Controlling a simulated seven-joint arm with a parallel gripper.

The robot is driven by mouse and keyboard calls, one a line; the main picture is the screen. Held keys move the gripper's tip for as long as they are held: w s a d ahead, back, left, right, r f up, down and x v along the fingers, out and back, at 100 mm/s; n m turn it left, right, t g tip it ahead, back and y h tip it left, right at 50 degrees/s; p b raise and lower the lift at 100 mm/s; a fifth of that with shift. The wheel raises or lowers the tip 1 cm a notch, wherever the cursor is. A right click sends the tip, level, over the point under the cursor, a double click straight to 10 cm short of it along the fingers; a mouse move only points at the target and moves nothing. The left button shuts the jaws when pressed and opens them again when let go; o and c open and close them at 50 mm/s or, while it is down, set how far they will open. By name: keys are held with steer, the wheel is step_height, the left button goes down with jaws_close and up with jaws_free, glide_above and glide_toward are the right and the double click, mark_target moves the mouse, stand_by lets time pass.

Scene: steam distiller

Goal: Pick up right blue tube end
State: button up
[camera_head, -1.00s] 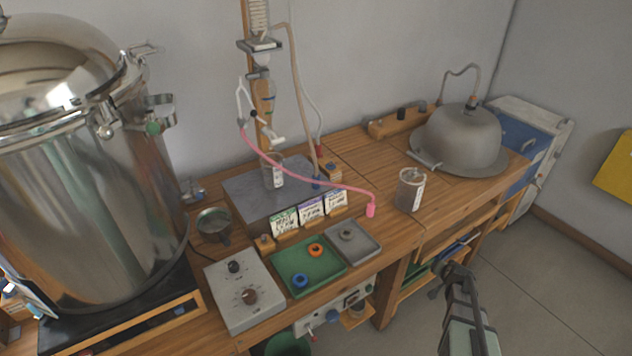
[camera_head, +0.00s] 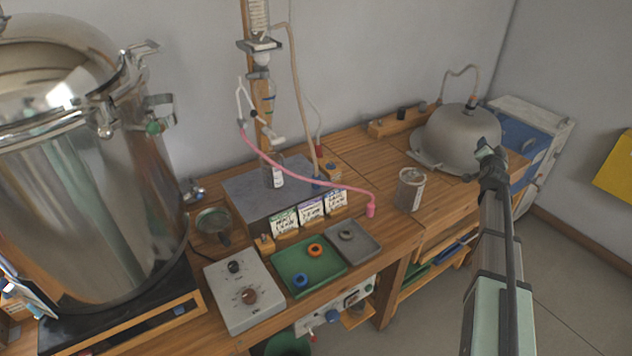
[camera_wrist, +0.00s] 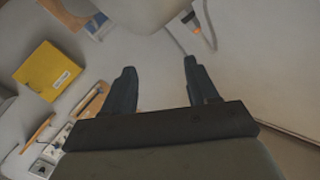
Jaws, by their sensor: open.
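I cannot tell for sure that this is the right blue tube end. My gripper (camera_head: 487,150) is raised at the right, in front of the metal dome (camera_head: 450,135), well apart from the tube. In the wrist view my gripper (camera_wrist: 160,78) has its two fingers spread, with nothing between them.
A pink tube (camera_head: 325,184) crosses the block to the bench. A metal can (camera_head: 410,190), green tray (camera_head: 300,278), grey tray (camera_head: 365,253) and control box (camera_head: 245,297) stand along the bench. A large steel vessel (camera_head: 85,180) fills the left. A yellow panel (camera_head: 615,172) is at far right.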

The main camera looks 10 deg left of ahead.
steer(key=w+a+r+n+g+y, duration=0.1)
steer(key=w+a+n+g+y, duration=0.15)
steer(key=a, duration=0.75)
steer(key=w+a+r+n+g+y, duration=0.15)
steer(key=a+n, duration=0.25)
steer(key=a, duration=0.5)
step_height(320, 180, up, 3)
steer(key=n+g+h, duration=0.1)
steer(key=n+g, duration=1.2)
steer(key=n, duration=0.1)
glide_above(315, 175)
steer(key=f, duration=0.7)
steer(key=shift+a+f, duration=0.35)
steer(key=shift+f, duration=0.05)
steer(key=shift+d+f, duration=0.2)
steer(key=shift+f, duration=1.15)
steer(key=shift+d+f, duration=0.2)
steer(key=shift+f, duration=1.1)
steer(key=shift+c, duration=0.2)
